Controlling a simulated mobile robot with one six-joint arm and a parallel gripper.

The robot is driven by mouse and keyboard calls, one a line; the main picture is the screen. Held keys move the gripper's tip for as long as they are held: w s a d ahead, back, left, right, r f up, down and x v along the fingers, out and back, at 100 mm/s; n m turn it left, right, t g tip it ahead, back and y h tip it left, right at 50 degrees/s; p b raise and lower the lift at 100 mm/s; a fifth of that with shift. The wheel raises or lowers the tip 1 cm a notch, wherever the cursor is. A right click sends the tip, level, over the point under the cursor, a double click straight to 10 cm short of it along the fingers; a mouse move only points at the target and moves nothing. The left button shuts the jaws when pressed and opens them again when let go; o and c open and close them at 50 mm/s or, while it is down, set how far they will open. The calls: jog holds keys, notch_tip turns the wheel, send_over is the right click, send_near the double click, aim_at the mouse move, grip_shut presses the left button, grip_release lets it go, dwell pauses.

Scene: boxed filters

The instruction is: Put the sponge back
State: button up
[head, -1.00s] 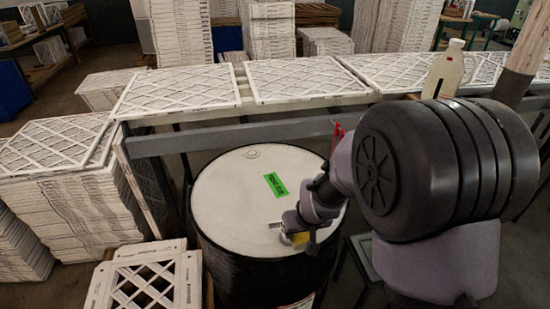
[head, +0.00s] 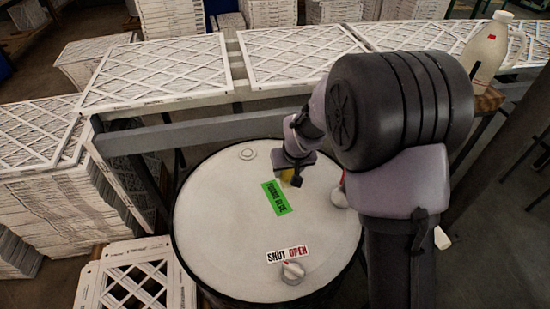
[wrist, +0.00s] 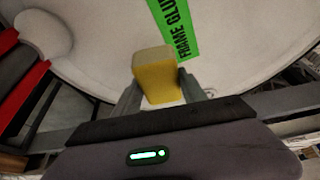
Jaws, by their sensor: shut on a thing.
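The sponge (wrist: 157,72) is a yellow block held between the two fingers of my gripper (wrist: 160,92) in the wrist view. In the head view, a small patch of the sponge (head: 286,176) shows under my gripper (head: 290,180), which is over the white drum lid (head: 225,225), just right of the green label (head: 276,198). In the wrist view the label (wrist: 178,28) reads "FRAME GLU" and lies beyond the sponge. Whether the sponge touches the lid is hard to tell. My arm hides the lid's right side.
A knob (head: 292,272) with a "SHUT OPEN" label is at the lid's near side. A white rounded thing (wrist: 45,35) beside red and dark parts is at left in the wrist view. Framed filters (head: 295,55) lie on the bench behind. A white jug (head: 488,50) stands at right.

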jog(key=w+a, duration=0.1)
jog(key=w, duration=0.1)
jog(key=w+a, duration=0.1)
jog(key=w, duration=0.2)
jog(key=w+a+f+b, duration=0.1)
jog(key=w, duration=0.2)
jog(key=shift+w+a, duration=0.2)
jog(key=shift+a, duration=0.1)
notch_tip(320, 180, down, 4)
jog(key=shift+w+r+b, duration=0.1)
jog(key=shift+w+b, duration=0.05)
jog(key=shift+b, duration=0.85)
jog(key=shift+r, duration=0.2)
jog(key=shift+f, duration=0.15)
jog(key=o, duration=1.4)
jog(key=shift+o, duration=0.2)
